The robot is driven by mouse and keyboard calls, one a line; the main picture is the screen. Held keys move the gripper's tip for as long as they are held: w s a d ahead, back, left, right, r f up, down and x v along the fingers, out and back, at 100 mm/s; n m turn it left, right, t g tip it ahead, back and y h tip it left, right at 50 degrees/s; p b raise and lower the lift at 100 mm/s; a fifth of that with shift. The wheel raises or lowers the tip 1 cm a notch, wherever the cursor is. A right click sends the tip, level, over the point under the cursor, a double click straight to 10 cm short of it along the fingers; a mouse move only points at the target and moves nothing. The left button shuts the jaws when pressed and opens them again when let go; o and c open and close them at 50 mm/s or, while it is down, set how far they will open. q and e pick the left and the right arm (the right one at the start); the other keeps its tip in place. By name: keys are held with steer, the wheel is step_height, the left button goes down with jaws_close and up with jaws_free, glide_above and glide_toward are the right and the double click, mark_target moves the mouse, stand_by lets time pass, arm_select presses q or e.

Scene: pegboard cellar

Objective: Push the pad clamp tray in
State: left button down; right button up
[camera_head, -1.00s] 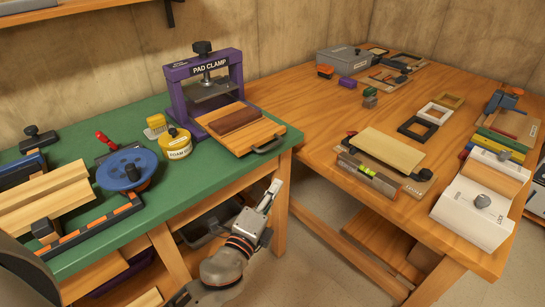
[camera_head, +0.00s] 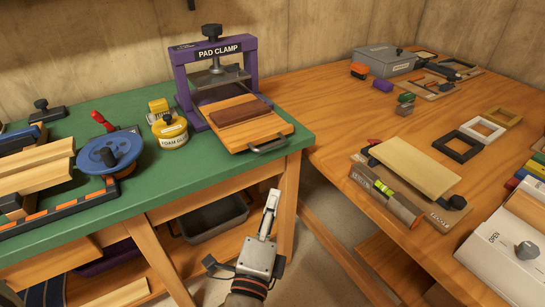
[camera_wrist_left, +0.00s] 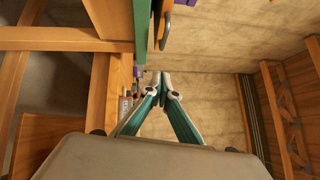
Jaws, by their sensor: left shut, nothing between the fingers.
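The purple pad clamp (camera_head: 216,68) stands at the back right corner of the green bench top. Its wooden tray (camera_head: 245,124) is slid out toward the front, with a dark brown pad (camera_head: 240,112) lying on it. The tray's dark bar handle (camera_head: 268,144) sticks out at the bench's front edge. My left gripper (camera_head: 271,200) is shut and empty, below and in front of the handle, apart from it. In the left wrist view the shut fingertips (camera_wrist_left: 160,76) point along the bench edge toward the wall. My right gripper is not in view.
A yellow foam glue tub (camera_head: 170,132) and a blue round tool (camera_head: 110,153) stand left of the clamp on the green bench (camera_head: 150,190). A wooden table (camera_head: 330,110) with frames and a level joins at the right.

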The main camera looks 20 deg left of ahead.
arm_select(q)
glide_toward(269, 138)
steer(key=w+d, duration=0.1)
steer(key=d, duration=0.4)
steer(key=w+a, duration=0.2)
steer(key=shift+w+a+r+p, duration=0.1)
steer(key=shift+a+r+p, duration=0.25)
steer(key=shift+a+p, duration=0.05)
steer(key=w+a, duration=0.2)
steer(key=a, duration=0.1)
steer(key=shift+w+a+r+p, duration=0.1)
steer(key=shift+w+r+p, duration=0.05)
steer(key=shift+w+p, duration=0.2)
steer(key=shift+s+f, duration=0.1)
steer(key=shift+f, duration=0.1)
